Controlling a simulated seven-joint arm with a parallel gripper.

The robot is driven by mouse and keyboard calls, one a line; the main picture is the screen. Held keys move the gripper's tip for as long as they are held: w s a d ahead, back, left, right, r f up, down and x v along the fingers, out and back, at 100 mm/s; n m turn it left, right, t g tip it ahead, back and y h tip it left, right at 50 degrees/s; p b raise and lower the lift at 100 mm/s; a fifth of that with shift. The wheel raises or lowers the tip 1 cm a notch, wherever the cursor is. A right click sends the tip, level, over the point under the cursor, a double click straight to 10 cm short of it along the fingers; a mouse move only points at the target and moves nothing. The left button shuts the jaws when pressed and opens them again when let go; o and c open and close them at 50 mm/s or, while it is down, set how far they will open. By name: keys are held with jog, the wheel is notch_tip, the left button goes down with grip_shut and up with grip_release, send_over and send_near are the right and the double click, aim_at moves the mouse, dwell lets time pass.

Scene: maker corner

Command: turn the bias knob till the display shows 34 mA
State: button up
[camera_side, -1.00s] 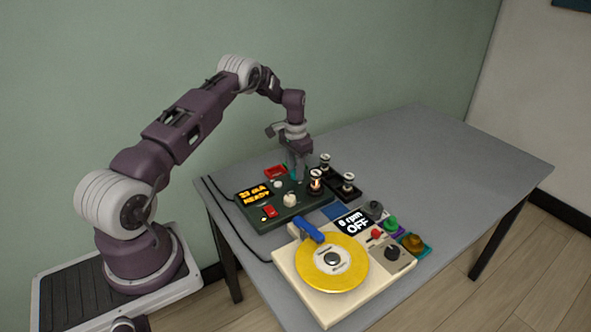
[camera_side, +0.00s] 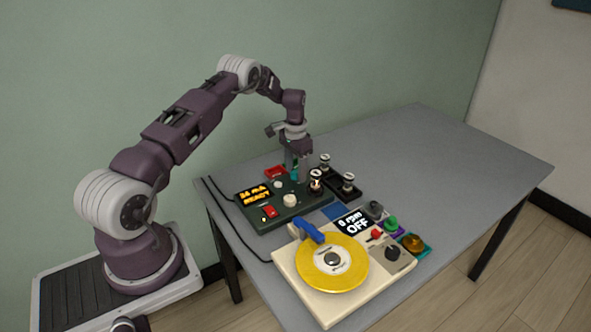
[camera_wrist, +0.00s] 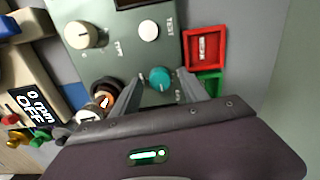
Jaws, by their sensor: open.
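The teal knob (camera_wrist: 160,78) on the dark green tester panel (camera_wrist: 132,66) appears to be the bias knob; its label is too small to read. My open gripper (camera_wrist: 160,86) has one finger on each side of it, with a visible gap. In the side view my gripper (camera_side: 297,174) is down at the back of the panel and the teal knob (camera_side: 294,173) shows only in part. The amber display (camera_side: 257,195) has two lines, seemingly "34 mA" and "READY"; the last digit is small and not certain.
A glowing tube (camera_side: 316,181) stands close right of my gripper, with other tubes in a dark tray (camera_side: 342,190). A red tray (camera_side: 275,172) is behind the panel. A cream turntable unit (camera_side: 300,270) with a yellow disc stands in front. The table's right side (camera_side: 440,160) is clear.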

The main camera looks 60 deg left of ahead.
notch_tip(320, 180, up, 7)
jog(key=shift+r, duration=0.1)
jog(key=shift+d+r, duration=0.1)
jog(key=shift+r, duration=0.15)
notch_tip(320, 180, up, 9)
jog(key=t, duration=0.1)
send_over(295, 173)
jog(key=d, duration=0.5)
jog(key=s+d+r, duration=0.1)
jog(key=d+r, duration=0.4)
jog(key=r, duration=0.2)
jog(key=s+d+r+t, duration=0.2)
jog(key=s+d+r, duration=0.6)
jog(key=d+r, duration=0.2)
jog(key=s+d+t, duration=0.1)
jog(key=s+d, duration=0.4)
jog(key=s, duration=0.6)
jog(key=s+d+t, duration=0.1)
jog(key=s+d, duration=0.4)
jog(key=s, duration=0.7)
jog(key=shift+s+d+f+m+t, duration=0.15)
jog(key=shift+d+f+m+t, duration=0.15)
jog(key=shift+m, duration=0.1)
